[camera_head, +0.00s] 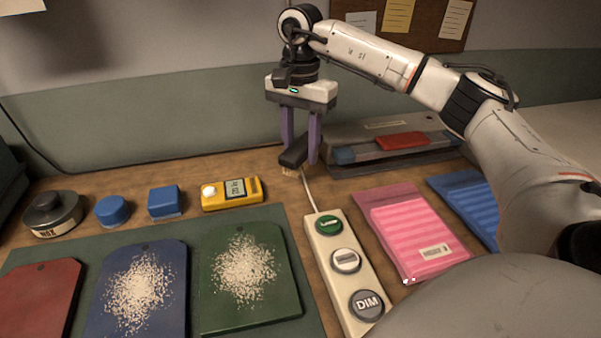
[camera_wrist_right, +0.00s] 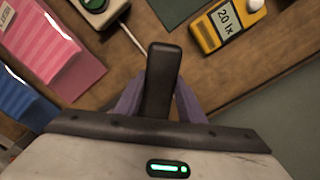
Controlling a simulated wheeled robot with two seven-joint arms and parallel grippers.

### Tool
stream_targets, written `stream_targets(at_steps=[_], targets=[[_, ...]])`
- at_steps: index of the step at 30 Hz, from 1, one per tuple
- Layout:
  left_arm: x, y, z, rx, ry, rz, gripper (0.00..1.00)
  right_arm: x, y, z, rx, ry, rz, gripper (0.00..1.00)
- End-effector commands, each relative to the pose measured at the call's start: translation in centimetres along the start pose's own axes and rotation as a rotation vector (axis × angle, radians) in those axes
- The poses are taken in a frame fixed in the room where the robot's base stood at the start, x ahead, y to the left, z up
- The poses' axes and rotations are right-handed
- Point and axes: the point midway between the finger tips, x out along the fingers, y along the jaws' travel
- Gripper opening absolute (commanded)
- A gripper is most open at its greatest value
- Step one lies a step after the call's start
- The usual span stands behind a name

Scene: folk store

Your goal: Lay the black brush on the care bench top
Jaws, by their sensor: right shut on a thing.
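The black brush (camera_head: 294,154) is between the fingers of my right gripper (camera_head: 300,150), which is shut on it. Its pale bristles point down, just over or at the wooden care bench top (camera_head: 275,182); I cannot tell whether they touch. In the right wrist view the dark brush (camera_wrist_right: 161,75) stands out between the two purple fingers of the right gripper (camera_wrist_right: 160,100), above the wooden bench top (camera_wrist_right: 190,75). My left gripper is not in view.
A white button panel (camera_head: 322,240) and its cable are in front. A yellow meter (camera_head: 231,194) lies left, with blue blocks beyond. A grey tray (camera_head: 400,155) with a red block stands behind right. Pink packets (camera_head: 400,225) and boards with pale grains (camera_head: 245,270) lie nearer.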

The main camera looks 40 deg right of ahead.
Motion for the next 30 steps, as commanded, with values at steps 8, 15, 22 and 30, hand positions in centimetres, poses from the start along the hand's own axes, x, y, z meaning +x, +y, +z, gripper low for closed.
stream_targets(at_steps=[8,15,22,30], targets=[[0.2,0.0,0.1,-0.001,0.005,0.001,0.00,3.6,0.1,0.1,-0.003,0.000,0.002,0.07],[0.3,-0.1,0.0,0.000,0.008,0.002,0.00,6.1,0.0,0.0,-0.003,0.001,-0.001,0.07],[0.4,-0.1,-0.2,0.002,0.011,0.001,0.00,6.1,0.0,0.1,-0.004,0.001,-0.002,0.07],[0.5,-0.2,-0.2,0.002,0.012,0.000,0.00,6.4,0.0,0.1,-0.004,0.001,-0.001,0.54]])
